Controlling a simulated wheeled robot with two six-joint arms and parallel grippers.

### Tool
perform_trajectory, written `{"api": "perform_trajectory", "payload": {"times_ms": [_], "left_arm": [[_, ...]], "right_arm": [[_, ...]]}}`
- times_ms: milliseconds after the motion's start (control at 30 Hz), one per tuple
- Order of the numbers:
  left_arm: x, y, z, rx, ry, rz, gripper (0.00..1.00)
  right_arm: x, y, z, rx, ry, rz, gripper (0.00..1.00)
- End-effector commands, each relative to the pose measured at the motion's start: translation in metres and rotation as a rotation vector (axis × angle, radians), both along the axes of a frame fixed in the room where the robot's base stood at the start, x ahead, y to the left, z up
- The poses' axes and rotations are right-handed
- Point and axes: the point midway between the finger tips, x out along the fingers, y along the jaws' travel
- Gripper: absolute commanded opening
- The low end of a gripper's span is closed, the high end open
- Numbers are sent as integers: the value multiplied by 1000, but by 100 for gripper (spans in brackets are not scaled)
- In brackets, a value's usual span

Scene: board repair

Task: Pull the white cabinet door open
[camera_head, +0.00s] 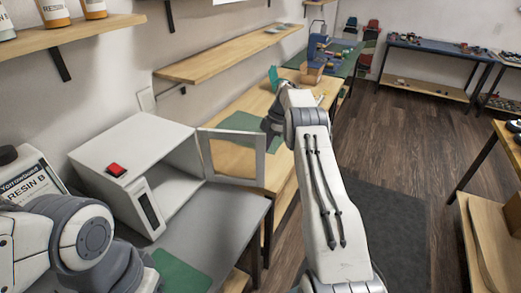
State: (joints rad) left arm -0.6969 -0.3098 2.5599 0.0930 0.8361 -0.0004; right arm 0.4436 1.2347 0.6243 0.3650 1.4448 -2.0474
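The white cabinet (137,143) is a box with a red button on top and a dark panel on its near front. Its door (233,131) is a pale frame around a window, standing out from the far end of the front. The cabinet's opening shows between the panel and the door. My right arm reaches up the middle, and its dark wrist end (272,123) is just beyond the door's upper right corner. Its fingertips are hidden, and I cannot tell whether it touches the door. My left arm is at the lower left; its gripper is out of the picture.
A grey table (225,215) lies under the cabinet, with a green mat (182,272) at its near edge. A resin B container (38,178) stands left of the cabinet. Wooden shelves (225,57) run along the wall. A wooden bench (240,103) continues behind. Open floor lies to the right.

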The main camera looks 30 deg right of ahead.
Motion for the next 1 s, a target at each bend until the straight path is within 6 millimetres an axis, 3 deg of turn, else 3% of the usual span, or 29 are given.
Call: {"api": "perform_trajectory", "payload": {"times_ms": [467,500,533,567,1000], "left_arm": [[0,0,1,0,0,0,50],[0,0,1,0,0,0,50],[0,0,1,0,0,0,50],[0,0,1,0,0,0,50],[0,0,-1,0,0,0,50]], "right_arm": [[1,1,0,3,2,1,0],[1,1,0,3,2,1,30],[0,1,-1,3,2,1,42],[0,1,-1,2,1,0,45],[0,-6,9,0,-2,-3,45]]}}
